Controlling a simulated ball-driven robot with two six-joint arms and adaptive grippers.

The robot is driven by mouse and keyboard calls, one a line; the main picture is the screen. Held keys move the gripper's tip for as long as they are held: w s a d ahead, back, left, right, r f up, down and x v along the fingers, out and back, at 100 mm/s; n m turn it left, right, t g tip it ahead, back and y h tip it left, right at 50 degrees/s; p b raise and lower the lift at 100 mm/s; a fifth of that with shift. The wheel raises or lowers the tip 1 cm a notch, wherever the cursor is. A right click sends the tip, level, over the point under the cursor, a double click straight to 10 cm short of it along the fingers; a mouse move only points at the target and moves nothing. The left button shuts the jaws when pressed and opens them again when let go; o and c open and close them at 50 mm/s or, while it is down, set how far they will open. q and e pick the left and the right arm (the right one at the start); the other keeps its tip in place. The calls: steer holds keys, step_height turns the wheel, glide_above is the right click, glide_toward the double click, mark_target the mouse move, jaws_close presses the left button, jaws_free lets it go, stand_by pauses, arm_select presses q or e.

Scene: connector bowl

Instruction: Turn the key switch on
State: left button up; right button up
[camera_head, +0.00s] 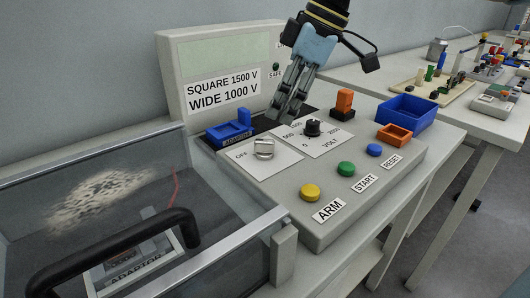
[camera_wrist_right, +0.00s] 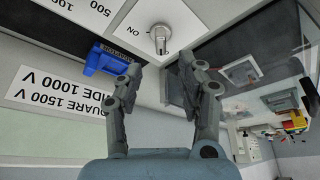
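The key switch (camera_head: 263,149) is a small silver-grey knob on a white plate on the sloped panel of the console, with an OFF label to its left in the head view. The right wrist view shows the key switch (camera_wrist_right: 159,38) beyond my fingertips, with an ON label beside it. My right gripper (camera_head: 281,114) is above and behind the switch, pointing down. In the right wrist view my right gripper (camera_wrist_right: 160,72) is open and empty, its two fingers apart and clear of the switch. My left gripper is not in view.
A black VOLT dial (camera_head: 312,128) stands right of the switch. Yellow (camera_head: 310,192), green (camera_head: 346,169) and blue (camera_head: 374,150) buttons line the front. A blue adaptor (camera_head: 229,128) sits behind left. A blue bin (camera_head: 407,112) stands right. A clear-lidded chamber with a black handle (camera_head: 120,250) stands left.

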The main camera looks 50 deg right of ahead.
mark_target(265, 140)
steer(key=b+x, duration=0.3)
steer(key=x, duration=0.3)
steer(key=shift+a, duration=0.1)
steer(key=shift+w+f+b, duration=0.15)
steer(key=shift+f+b, duration=0.2)
steer(key=shift+w+a+f, duration=0.1)
steer(key=shift+a+f, duration=0.05)
steer(key=shift+f, duration=0.15)
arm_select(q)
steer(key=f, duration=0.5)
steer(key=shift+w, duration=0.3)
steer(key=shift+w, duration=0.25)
arm_select(e)
jaws_close()
